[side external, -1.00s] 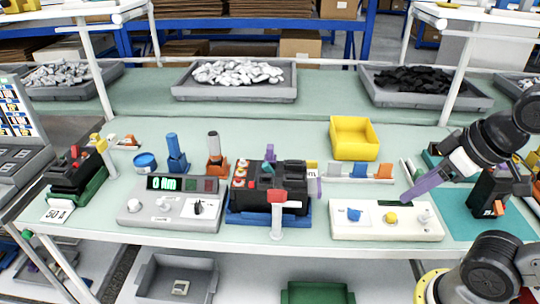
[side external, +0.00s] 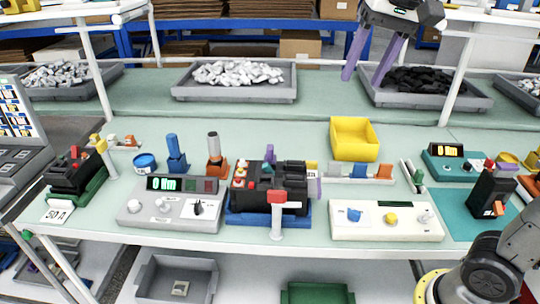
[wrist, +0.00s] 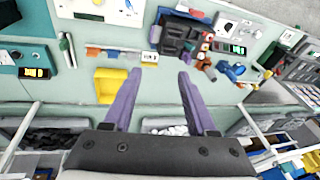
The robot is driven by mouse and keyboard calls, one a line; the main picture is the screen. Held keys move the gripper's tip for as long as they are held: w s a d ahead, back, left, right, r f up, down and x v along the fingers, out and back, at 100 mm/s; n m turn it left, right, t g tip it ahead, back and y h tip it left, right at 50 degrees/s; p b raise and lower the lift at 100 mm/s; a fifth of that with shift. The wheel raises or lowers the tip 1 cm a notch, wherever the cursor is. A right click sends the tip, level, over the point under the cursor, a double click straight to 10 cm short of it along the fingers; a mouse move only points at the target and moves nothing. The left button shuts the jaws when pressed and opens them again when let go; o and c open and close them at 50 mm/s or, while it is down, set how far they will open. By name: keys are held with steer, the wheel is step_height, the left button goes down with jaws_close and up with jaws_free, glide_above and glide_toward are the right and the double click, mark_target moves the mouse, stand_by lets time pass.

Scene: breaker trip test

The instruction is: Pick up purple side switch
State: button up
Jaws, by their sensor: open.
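A purple piece (side external: 319,188) sits at the right side of the black breaker (side external: 285,200), which rests in a blue holder (side external: 240,217). In the wrist view a purple piece (wrist: 155,35) shows on the breaker's left side. Another purple part (side external: 270,153) stands up at the breaker's back. I cannot tell for sure which is the side switch. My gripper (side external: 363,80) has purple fingers, is open and empty, and hangs high at the back right, well apart from the breaker. It also shows in the wrist view (wrist: 160,76), fingers spread with nothing between them.
A grey test panel (side external: 170,212) is left of the breaker and a white panel (side external: 385,232) right. A yellow bin (side external: 354,138) and a row of coloured connectors (side external: 360,172) lie behind. A blue post (side external: 176,155) and an orange-based post (side external: 215,155) stand behind left.

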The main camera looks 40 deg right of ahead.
steer(key=w+a+m+g, duration=0.1)
steer(key=w, duration=0.9)
steer(key=g, duration=0.2)
glide_above(270, 146)
step_height(270, 146, down, 18)
steer(key=shift+f, duration=3.35)
steer(key=shift+c, duration=0.3)
jaws_close()
